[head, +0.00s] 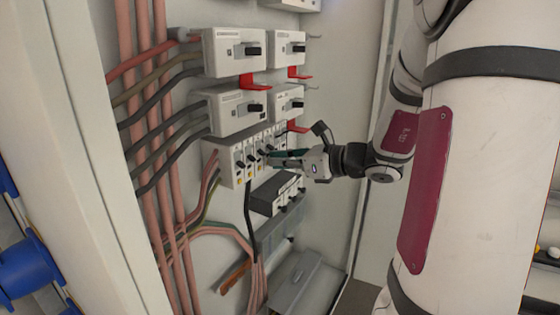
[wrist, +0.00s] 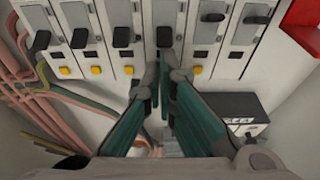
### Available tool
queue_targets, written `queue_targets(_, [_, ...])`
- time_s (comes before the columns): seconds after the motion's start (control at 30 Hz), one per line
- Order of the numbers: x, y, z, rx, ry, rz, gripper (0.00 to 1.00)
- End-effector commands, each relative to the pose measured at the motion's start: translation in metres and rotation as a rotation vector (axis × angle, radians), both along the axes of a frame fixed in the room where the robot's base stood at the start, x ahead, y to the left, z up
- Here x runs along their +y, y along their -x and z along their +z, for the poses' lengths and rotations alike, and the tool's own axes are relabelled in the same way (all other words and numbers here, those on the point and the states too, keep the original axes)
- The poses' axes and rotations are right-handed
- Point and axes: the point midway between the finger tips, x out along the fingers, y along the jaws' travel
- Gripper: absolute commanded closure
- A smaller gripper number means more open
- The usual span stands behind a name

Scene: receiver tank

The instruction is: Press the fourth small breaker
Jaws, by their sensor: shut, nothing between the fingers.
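A row of small white breakers (head: 245,170) with black toggles is mounted in the cabinet in the head view. In the wrist view, the fourth breaker from the left in the visible row (wrist: 163,12) has its black toggle (wrist: 164,36) just beyond my fingertips. The three toggles to its left and this one sit low; the two to its right sit higher. My gripper (wrist: 162,70) is shut and empty, its teal fingers pointing at the lower part of that breaker. It also shows in the head view (head: 272,156). I cannot tell whether the fingertips touch the breaker.
Larger white breakers (head: 222,65) with red tabs (head: 246,80) sit above the row. A dark switch box (head: 268,204) is just below it. Thick cables (head: 152,170) run down the left. The cabinet's right wall (head: 350,110) is near my arm.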

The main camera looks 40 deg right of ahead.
Motion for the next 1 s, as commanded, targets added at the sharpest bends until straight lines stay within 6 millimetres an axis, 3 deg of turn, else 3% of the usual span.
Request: queue_targets(1.0, [-0.001,0.009,0.017,0.217,0.082,0.005,1.0])
